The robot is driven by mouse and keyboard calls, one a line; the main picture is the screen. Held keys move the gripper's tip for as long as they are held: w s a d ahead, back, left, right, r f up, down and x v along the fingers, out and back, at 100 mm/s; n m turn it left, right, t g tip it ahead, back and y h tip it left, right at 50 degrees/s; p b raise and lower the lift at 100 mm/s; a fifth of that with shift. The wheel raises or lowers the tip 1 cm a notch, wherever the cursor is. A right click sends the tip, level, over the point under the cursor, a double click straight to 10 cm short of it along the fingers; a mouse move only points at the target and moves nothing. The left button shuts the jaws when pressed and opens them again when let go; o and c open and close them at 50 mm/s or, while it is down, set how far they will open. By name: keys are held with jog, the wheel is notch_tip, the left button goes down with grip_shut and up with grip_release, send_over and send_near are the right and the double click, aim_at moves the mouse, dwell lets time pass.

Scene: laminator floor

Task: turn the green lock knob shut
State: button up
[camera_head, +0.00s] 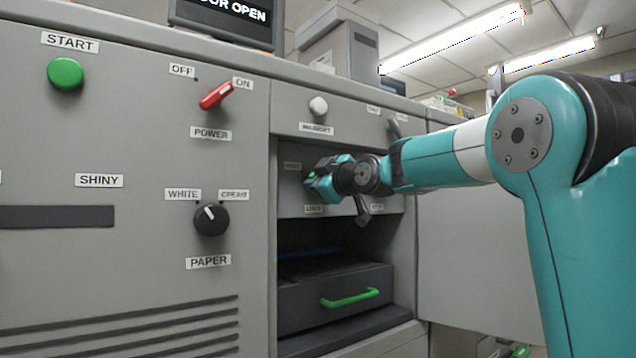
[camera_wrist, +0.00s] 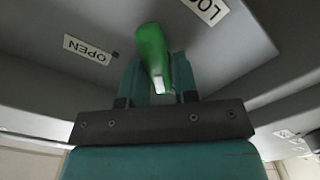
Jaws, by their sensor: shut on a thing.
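The green lock knob (camera_wrist: 152,52) sits between the fingers of my gripper (camera_wrist: 158,80) in the wrist view. The gripper is shut on it. The knob's bar leans slightly, with its white-marked end toward my gripper. An "OPEN" label (camera_wrist: 87,49) is to its left and a label starting "LOC" (camera_wrist: 206,10) is to its upper right, partly cut off. In the head view my gripper (camera_head: 312,180) is at the panel inside the open bay. Only a small green part of the knob (camera_head: 311,176) shows there, and the rest is hidden.
A dark drawer with a green handle (camera_head: 350,298) is below in the bay. The open door (camera_head: 470,240) stands to the right behind my arm. A red power switch (camera_head: 215,95), black paper knob (camera_head: 211,219) and green start button (camera_head: 65,74) are on the left panel. A screen (camera_head: 228,18) reads "OR OPEN".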

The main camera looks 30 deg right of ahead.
jog(key=shift+d, duration=0.1)
jog(key=o, duration=0.9)
jog(key=s+p, duration=0.4)
jog(key=s, duration=1.3)
jog(key=shift+s+d, duration=0.2)
jog(key=shift+d, duration=0.05)
